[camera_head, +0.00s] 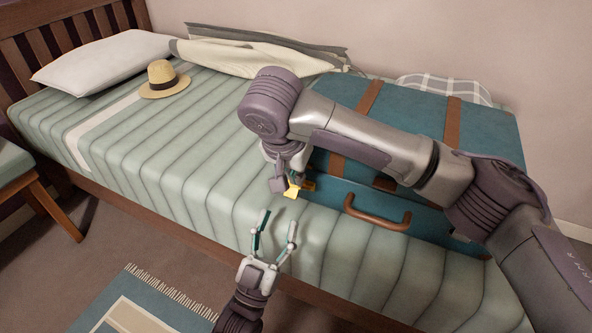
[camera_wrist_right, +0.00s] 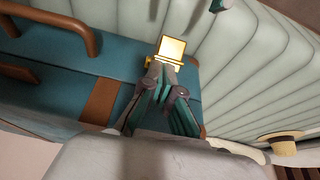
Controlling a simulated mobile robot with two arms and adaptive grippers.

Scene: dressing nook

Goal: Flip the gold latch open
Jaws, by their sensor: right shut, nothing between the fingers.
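The gold latch (camera_head: 292,191) is on the front of the teal suitcase (camera_head: 328,191), near its left end. Its bright plate sticks out from the suitcase front; it also shows in the right wrist view (camera_wrist_right: 172,48). My right gripper (camera_wrist_right: 161,70) is shut and empty, its tips right at the plate's base; I cannot tell if they touch. In the head view the right gripper (camera_head: 283,187) is partly hidden by its own wrist, just beside the latch. My left gripper (camera_head: 277,220) is open and empty, in front of the bed's edge, below the latch.
The suitcase has a brown handle (camera_head: 376,213) and brown straps (camera_head: 452,122), and lies on the striped bed (camera_head: 205,150). My right arm hides part of the suitcase.

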